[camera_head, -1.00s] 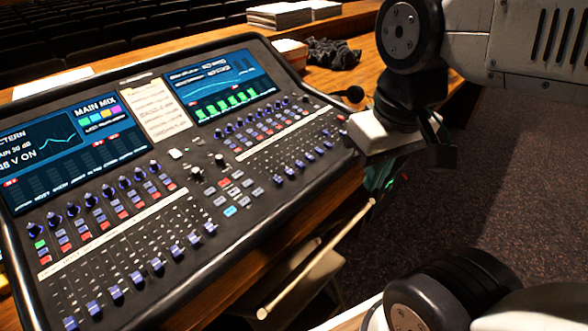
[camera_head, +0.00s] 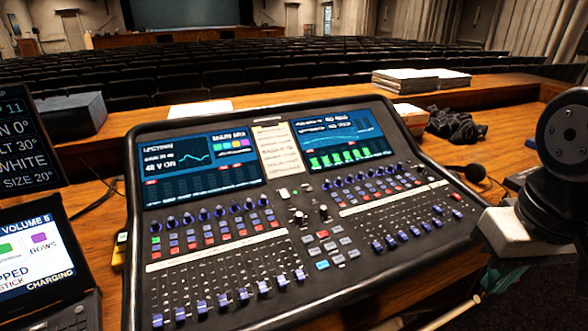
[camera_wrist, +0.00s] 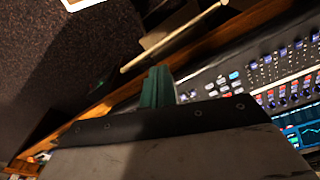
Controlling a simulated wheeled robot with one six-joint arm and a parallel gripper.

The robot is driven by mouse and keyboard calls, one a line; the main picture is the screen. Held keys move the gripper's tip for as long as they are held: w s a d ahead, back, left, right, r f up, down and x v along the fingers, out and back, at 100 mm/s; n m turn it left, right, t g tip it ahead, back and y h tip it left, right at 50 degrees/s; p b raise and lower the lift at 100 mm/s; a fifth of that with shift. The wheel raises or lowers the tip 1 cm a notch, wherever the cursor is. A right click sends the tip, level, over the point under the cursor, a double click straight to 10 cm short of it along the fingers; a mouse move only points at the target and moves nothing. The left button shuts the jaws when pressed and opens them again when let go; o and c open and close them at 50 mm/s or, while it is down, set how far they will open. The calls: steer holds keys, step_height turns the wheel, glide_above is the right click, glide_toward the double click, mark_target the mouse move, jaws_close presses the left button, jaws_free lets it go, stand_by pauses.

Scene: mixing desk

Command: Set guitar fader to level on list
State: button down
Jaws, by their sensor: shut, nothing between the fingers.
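The mixing desk (camera_head: 300,212) stands on the wooden counter, with a left fader bank (camera_head: 225,275) and a right fader bank (camera_head: 408,225). Blue-white fader caps sit near the lower ends of their slots. The strip labels are too small to read, so I cannot tell which fader is guitar. A paper list (camera_head: 278,152) lies between the two screens, its writing unreadable. My gripper (camera_head: 498,279) is off the desk's right front edge, apart from the faders. Its green fingers (camera_wrist: 158,86) are together and empty in the wrist view.
A laptop (camera_head: 38,258) and a dark display (camera_head: 30,135) stand left of the desk. A pale stick (camera_head: 455,314) shows below my gripper.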

stand_by(0.6)
steer(key=c, duration=1.2)
jaws_free()
steer(key=shift+c, duration=0.2)
steer(key=m, duration=1.3)
glide_toward(391, 240)
steer(key=shift+d, duration=0.2)
steer(key=shift+w, duration=0.1)
steer(key=shift+f+m, duration=0.2)
steer(key=shift+m, duration=0.1)
steer(key=f, duration=0.7)
steer(key=shift+w+a+f, duration=0.15)
steer(key=shift+w+f, duration=0.05)
steer(key=shift+w, duration=0.2)
